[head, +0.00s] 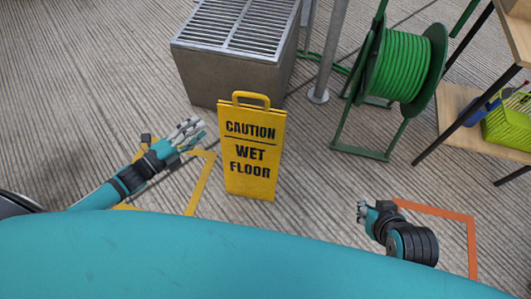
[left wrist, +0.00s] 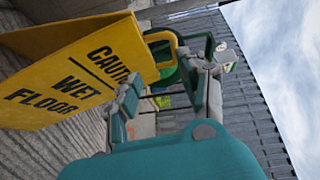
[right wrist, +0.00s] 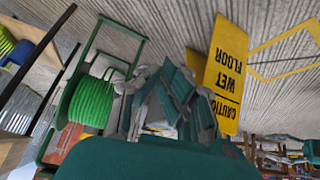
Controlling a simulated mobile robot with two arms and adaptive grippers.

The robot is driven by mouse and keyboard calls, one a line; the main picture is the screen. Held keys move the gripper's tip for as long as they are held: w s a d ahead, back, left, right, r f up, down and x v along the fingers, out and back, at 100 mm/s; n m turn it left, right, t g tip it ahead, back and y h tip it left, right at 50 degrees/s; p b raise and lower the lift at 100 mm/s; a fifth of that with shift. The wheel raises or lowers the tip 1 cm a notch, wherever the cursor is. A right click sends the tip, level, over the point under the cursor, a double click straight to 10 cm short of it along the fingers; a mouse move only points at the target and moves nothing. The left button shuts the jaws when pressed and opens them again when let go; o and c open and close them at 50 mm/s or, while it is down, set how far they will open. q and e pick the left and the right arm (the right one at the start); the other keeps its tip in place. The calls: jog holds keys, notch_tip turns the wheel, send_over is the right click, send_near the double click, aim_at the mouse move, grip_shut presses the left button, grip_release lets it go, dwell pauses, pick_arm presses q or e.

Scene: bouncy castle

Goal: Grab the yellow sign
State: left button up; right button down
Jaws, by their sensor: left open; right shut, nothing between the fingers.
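The yellow caution wet floor sign (head: 251,175) stands upright on the floor in the middle of the head view, with a loop handle on top. It also shows in the left wrist view (left wrist: 50,103) and the right wrist view (right wrist: 228,70). My left gripper (head: 195,130) is open and empty, to the left of the sign near the height of its upper part, apart from it. It shows in the left wrist view too (left wrist: 170,85). My right gripper (head: 363,211) is shut and empty, well to the right of the sign.
A grey metal box with a grille (head: 222,70) stands behind the sign. A green hose reel (head: 400,70) on a frame is at the back right, beside a wooden shelf (head: 465,105) holding a green basket (head: 510,125). Yellow (head: 200,182) and orange (head: 440,211) lines mark the floor.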

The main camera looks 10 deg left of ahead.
pick_arm(q)
jog(key=d+r+m+h, duration=0.1)
jog(key=d+m+h, duration=0.1)
jog(key=b, duration=0.3)
send_near(251, 95)
jog(key=x, duration=0.6)
jog(key=b+x, duration=0.1)
jog(key=x, duration=0.2)
jog(key=shift+w+f, duration=0.35)
jog(key=shift+f, duration=0.05)
jog(key=shift+w+d, duration=0.15)
jog(key=shift+w, duration=0.1)
grip_shut()
pick_arm(e)
jog(key=w+a+r+t+y, duration=0.1)
jog(key=w+a+r+t, duration=0.1)
jog(key=w+r+t, duration=0.3)
jog(key=w+a+r+t+y, duration=0.2)
jog(key=w+r+t, duration=0.2)
jog(key=r, duration=0.7)
jog(key=shift+w+a+r+t, duration=0.15)
jog(key=shift+w+a+t, duration=0.2)
jog(key=shift+t, duration=0.85)
jog(key=shift+d, duration=0.1)
pick_arm(q)
jog(key=shift+r, duration=0.1)
pick_arm(e)
jog(key=shift+w, duration=0.1)
